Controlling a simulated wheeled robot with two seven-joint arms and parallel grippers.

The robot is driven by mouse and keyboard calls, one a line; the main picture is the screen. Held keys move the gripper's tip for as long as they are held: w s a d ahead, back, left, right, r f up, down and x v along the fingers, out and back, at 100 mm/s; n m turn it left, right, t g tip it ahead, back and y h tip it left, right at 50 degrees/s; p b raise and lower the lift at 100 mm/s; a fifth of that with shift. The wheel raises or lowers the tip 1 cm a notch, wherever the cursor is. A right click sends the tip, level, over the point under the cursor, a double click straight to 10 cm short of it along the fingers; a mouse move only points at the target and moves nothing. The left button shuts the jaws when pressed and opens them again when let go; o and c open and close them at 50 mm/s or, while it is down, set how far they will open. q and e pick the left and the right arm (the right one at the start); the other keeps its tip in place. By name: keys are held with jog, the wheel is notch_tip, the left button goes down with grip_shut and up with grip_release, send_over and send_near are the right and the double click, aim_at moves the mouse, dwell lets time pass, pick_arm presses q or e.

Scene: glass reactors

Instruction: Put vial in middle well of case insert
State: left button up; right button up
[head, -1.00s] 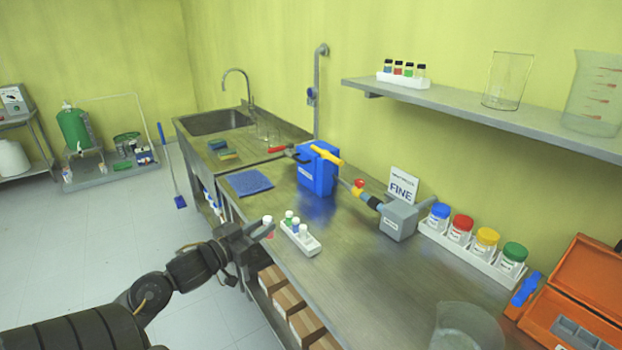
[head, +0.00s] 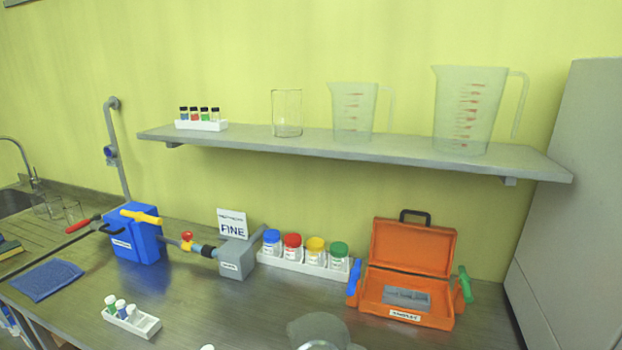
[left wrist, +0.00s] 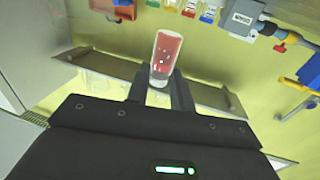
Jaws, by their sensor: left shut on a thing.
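In the left wrist view, my left gripper (left wrist: 160,90) is shut on a clear vial with red contents (left wrist: 165,55). In the head view the gripper is not visible; a small white cap at the bottom edge (head: 208,347) may belong to this vial. The orange case (head: 412,247) stands open at the right of the bench, lid up. Its grey insert (head: 407,297) lies inside; its wells are too small to tell apart. A white vial rack (head: 146,326) at the front left holds three white-capped vials. My right gripper is not in view.
A jar tray (head: 300,266) with several coloured-lid jars stands left of the case. A clear beaker (head: 318,328) is at the front edge of the picture. A wall shelf (head: 350,149) hangs above. A grey cabinet (head: 570,220) stands at the right.

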pick_arm(q)
jog(key=shift+w+d+r, duration=0.25)
jog(key=shift+d+r, duration=0.1)
jog(key=a+r+n+t+y, duration=0.2)
jog(key=a+y, duration=0.5)
jog(key=a, duration=2)
jog(key=r+n, duration=0.1)
jog(key=n, duration=0.1)
jog(key=shift+w+r+n, duration=0.15)
jog(key=shift+r+n, duration=0.05)
jog(key=shift+n, duration=0.2)
jog(key=shift+d, duration=0.1)
